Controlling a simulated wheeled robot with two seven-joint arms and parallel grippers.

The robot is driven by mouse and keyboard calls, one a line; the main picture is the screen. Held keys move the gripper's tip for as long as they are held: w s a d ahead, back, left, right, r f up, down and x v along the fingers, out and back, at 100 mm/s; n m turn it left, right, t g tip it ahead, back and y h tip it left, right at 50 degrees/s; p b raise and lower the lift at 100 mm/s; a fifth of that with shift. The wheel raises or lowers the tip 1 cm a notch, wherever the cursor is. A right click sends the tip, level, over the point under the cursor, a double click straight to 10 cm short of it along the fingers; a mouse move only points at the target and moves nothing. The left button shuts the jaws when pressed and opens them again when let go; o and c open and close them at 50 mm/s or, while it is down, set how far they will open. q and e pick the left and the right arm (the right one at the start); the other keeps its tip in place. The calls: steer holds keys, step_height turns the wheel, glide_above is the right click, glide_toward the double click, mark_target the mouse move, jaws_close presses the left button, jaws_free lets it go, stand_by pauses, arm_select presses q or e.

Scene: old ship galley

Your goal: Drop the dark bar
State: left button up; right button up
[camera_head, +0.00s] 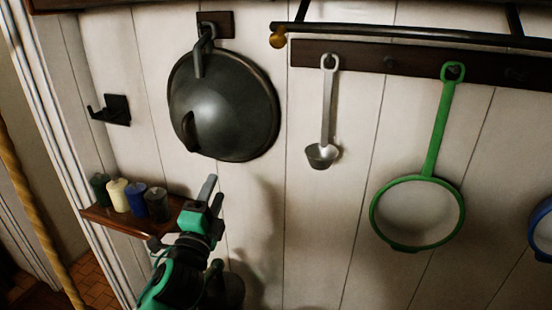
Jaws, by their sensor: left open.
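My left gripper (211,195) reaches up from the bottom, in front of the white plank wall and right of the small shelf. Its jaws are open, and I see nothing held between them. I see no loose dark bar. A long dark rail (420,37) with a brass end knob (278,40) is fixed along the top right of the wall, well away from the gripper. My right gripper is out of view.
A dark lid or wok (222,105) hangs above the gripper. A metal ladle (326,110) and a green-rimmed strainer (432,150) hang from a wooden strip. A wooden shelf (105,219) holds several small jars. A dark hook (112,110) is at left; a rope (35,210) hangs lower left.

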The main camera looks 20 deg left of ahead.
arm_select(q)
steer(key=s+d+r+n+g+h, duration=0.2)
steer(key=d+r+n+g+h, duration=0.1)
steer(key=r+n+h, duration=0.6)
steer(key=s+d+r+n+g+h, duration=0.25)
steer(key=r+n+h, duration=0.5)
steer(key=n, duration=0.45)
steer(key=s+d+r+n+g+h, duration=0.1)
steer(key=d+r+n+g+h, duration=0.25)
steer(key=r+n+h, duration=0.55)
steer(key=m+t+y, duration=0.1)
steer(key=m+y, duration=1)
steer(key=m, duration=0.2)
glide_toward(270, 37)
steer(key=p+x, duration=0.7)
steer(key=x, duration=0.3)
steer(key=shift+f, duration=0.15)
steer(key=shift+w+d+f+p, duration=0.15)
steer(key=shift+w+d+p, duration=0.15)
steer(key=shift+w+d, duration=0.15)
